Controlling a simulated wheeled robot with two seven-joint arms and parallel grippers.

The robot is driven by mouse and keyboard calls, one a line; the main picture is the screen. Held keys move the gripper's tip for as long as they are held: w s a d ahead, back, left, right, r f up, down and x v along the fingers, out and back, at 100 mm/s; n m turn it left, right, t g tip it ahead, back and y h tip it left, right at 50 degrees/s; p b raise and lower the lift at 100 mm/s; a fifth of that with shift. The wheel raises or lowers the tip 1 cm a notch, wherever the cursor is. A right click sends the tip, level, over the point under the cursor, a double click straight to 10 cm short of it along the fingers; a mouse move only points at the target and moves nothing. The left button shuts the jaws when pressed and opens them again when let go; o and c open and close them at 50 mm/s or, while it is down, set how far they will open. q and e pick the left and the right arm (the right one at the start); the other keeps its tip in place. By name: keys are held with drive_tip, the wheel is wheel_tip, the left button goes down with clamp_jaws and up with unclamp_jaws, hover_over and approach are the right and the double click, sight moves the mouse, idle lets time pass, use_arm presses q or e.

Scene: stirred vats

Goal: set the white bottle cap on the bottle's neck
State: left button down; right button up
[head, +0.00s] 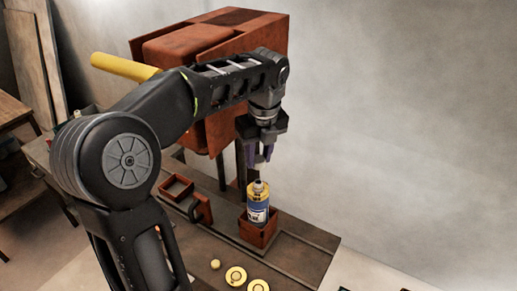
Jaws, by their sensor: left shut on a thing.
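The bottle (257,211) stands upright in a small rust-red square holder (257,232) on the bench. My left gripper (257,161) points down just above the neck and is shut on a small white thing, which looks like the white bottle cap (257,169). The fingers partly hide the cap. A small gap seems to show between cap and neck. My right gripper is not in view.
A large rust-red machine (215,35) with a yellow bar (124,67) stands behind my left arm.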

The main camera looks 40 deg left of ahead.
sight(258, 181)
use_arm(q)
drive_tip(key=shift+f, duration=0.1)
idle(0.3)
drive_tip(key=shift+f, duration=2.35)
drive_tip(key=shift+f, duration=0.1)
drive_tip(key=shift+f+b, duration=0.65)
drive_tip(key=shift+f, duration=0.2)
drive_tip(key=c, duration=0.9)
unclamp_jaws()
drive_tip(key=shift+c, duration=0.2)
